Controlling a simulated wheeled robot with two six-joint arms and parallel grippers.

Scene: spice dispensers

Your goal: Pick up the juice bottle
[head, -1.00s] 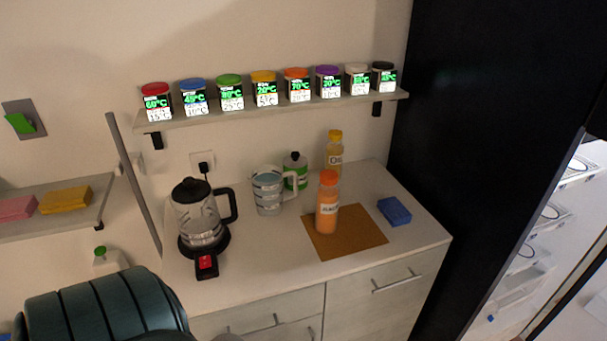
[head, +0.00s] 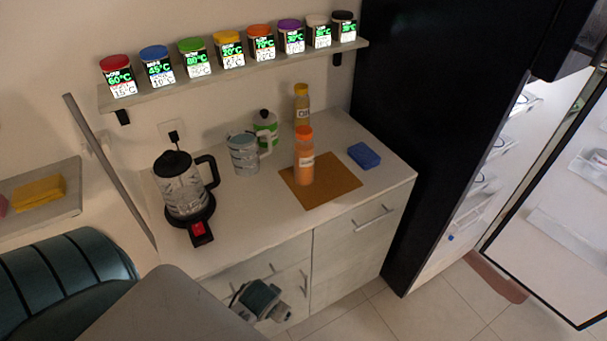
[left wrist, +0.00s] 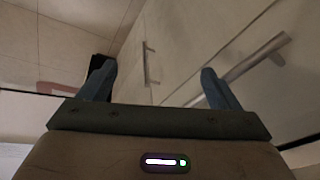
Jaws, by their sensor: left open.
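The juice bottle (head: 305,158), orange with an orange cap and a white label, stands upright on the brown mat (head: 336,188) on the counter. A yellow oil bottle (head: 302,104) stands just behind it. My left gripper (left wrist: 157,85) is open and empty in the left wrist view, its two fingers apart in front of cabinet fronts with bar handles. In the head view part of my left arm shows low, in front of the drawers, below the counter and well away from the bottle. My right gripper is not in view.
A kettle (head: 184,187), a measuring jug (head: 243,153) and a green-white bottle (head: 265,130) stand left of the juice bottle. A blue sponge (head: 364,155) lies to its right. A shelf (head: 240,75) of spice jars hangs above. A black fridge side (head: 420,120) borders the counter's right.

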